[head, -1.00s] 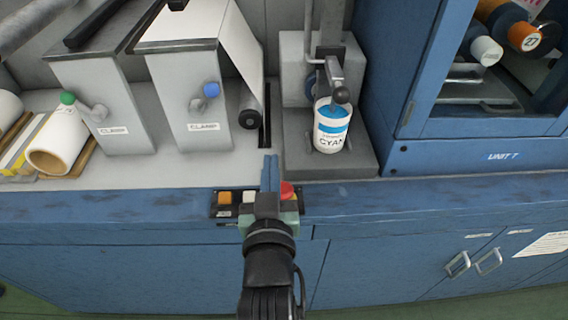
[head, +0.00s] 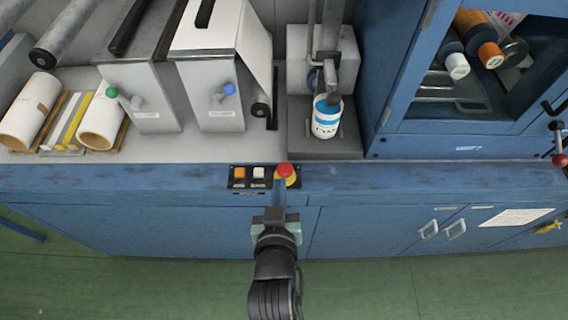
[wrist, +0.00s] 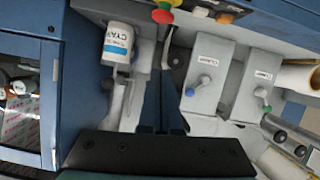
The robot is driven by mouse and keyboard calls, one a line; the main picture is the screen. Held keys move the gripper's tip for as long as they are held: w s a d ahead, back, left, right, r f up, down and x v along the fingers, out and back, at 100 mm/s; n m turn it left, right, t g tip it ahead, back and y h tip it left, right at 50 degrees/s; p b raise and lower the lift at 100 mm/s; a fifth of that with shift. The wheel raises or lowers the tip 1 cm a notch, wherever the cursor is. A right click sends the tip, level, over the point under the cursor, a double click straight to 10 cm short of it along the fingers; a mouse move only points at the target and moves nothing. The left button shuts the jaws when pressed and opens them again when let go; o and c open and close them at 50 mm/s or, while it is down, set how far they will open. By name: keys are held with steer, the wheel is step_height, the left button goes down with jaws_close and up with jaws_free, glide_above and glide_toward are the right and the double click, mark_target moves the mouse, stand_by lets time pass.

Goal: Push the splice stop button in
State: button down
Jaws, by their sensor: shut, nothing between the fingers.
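The red mushroom-shaped stop button (head: 285,170) sits on a yellow base at the right end of a small black button panel on the blue cabinet's front edge. In the wrist view the red button (wrist: 162,16) shows at the top with its yellow base. My gripper (head: 280,184) is shut and empty, its blue fingers pointing up toward the button from just below it in the head view. The fingers (wrist: 168,85) also show in the wrist view, apart from the button in the picture. I cannot tell whether the tips touch the base.
An orange button (head: 239,173) and a white button (head: 258,173) are left of the red one. A cyan can (head: 326,118) stands behind on a grey base. Clamp stands and rolls fill the back left. The green floor in front is clear.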

glide_above(284, 170)
steer(key=s, duration=0.2)
step_height(284, 170, down, 3)
steer(key=f, duration=0.1)
steer(key=f+p, duration=0.1)
steer(key=f, duration=0.1)
steer(key=shift+w+a+f, duration=0.15)
steer(key=shift+w+f, duration=0.1)
steer(key=shift+w, duration=0.1)
steer(key=shift+f, duration=0.55)
